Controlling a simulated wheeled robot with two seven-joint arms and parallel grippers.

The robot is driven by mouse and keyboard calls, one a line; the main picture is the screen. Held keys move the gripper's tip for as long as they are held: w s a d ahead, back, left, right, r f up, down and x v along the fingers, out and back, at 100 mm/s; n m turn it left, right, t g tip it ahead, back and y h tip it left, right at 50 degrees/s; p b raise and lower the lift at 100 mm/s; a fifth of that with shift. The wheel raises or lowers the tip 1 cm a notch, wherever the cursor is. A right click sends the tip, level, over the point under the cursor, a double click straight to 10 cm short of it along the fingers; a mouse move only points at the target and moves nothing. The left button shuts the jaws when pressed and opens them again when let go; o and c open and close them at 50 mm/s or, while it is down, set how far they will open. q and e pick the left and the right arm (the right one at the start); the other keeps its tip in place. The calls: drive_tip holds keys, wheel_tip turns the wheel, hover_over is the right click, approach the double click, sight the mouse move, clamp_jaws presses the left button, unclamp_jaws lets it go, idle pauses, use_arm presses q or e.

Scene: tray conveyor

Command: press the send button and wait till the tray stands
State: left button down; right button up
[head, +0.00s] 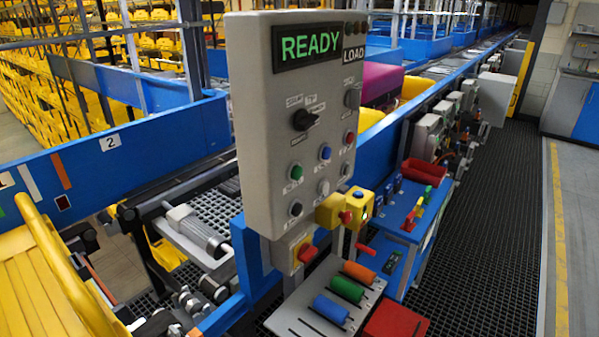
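A grey control panel (297,170) stands in the middle, with a lit green READY display (307,47) and a LOAD label beside it. It carries a black rotary switch (304,120) and several round buttons, among them a green one (296,172), a blue one (325,152) and a red one (349,137). Their small labels are too blurred to read, so I cannot tell which is the send button. A yellow tray (30,285) shows at the lower left, cut off by the frame. Another yellow tray (416,86) is partly hidden behind the panel, by a magenta case. Neither gripper shows.
Below the panel are a yellow box with a red knob (345,217), a plate with blue, green and orange handles (330,307) and a red box (396,322). A blue cart (404,210) stands to the right. The dark grated floor (490,220) at right is clear.

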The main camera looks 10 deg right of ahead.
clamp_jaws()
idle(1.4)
